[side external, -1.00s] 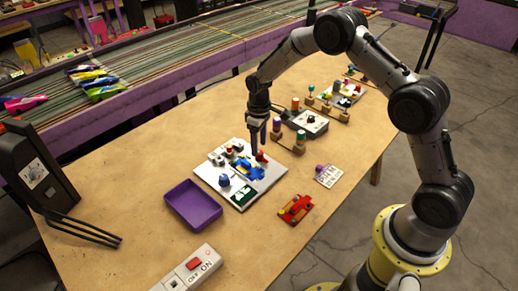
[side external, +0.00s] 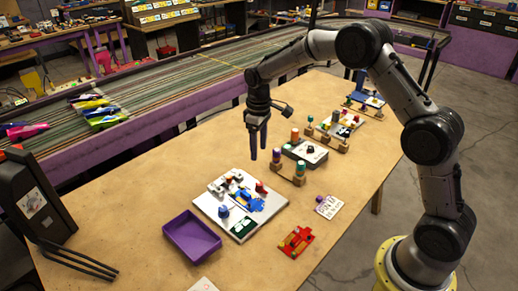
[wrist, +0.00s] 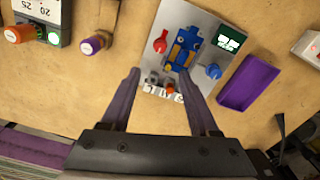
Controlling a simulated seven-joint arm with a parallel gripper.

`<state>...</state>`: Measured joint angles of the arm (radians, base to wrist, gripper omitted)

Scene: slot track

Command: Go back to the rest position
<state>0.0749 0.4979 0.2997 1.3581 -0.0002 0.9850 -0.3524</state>
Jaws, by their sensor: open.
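My gripper (side external: 259,158) is open and empty, in the air above the table. Its two purple fingers stand apart in the wrist view (wrist: 158,72). Below and in front of it is a light board (side external: 267,213) carrying a blue car-shaped piece, a red knob (side external: 260,187) and a blue knob (side external: 223,211). In the wrist view the board (wrist: 206,22) lies beyond the fingertips, with the blue piece (wrist: 183,48) on it. Nothing touches the fingers.
A purple tray (side external: 192,236) lies beside the board. A red car (side external: 296,241) and a small card (side external: 328,207) lie nearer my base. Posts with coloured caps and a box with a dial (side external: 305,152) stand behind. A dark machine (side external: 35,200) stands at left.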

